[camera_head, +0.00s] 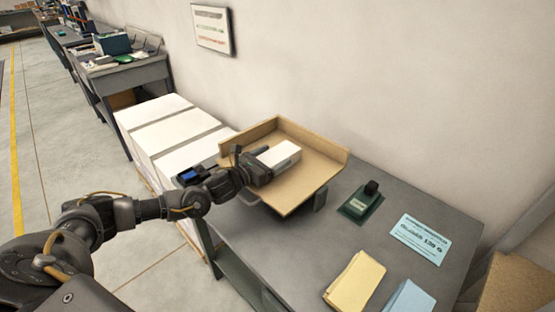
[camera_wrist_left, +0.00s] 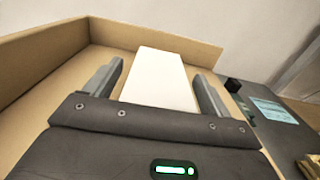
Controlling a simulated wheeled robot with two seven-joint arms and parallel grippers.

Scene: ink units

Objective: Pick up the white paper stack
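The white paper stack (camera_head: 284,153) lies in a tan tray (camera_head: 298,197) with raised walls on the grey table. My left gripper (camera_head: 256,166) is at the near left end of the stack, inside the tray area. In the left wrist view, the white stack (camera_wrist_left: 158,78) lies between the two spread fingers of the left gripper (camera_wrist_left: 160,72), with a narrow gap on each side. The left gripper is open. The near end of the stack is hidden behind the gripper body. My right gripper is not in view.
On the grey table (camera_head: 330,245) are a dark green stamp-like device (camera_head: 361,203), a light blue card (camera_head: 420,239), a yellow paper stack (camera_head: 355,281) and a blue one (camera_head: 410,299). White stacks (camera_head: 173,135) stand left of the table. The wall is close behind the tray.

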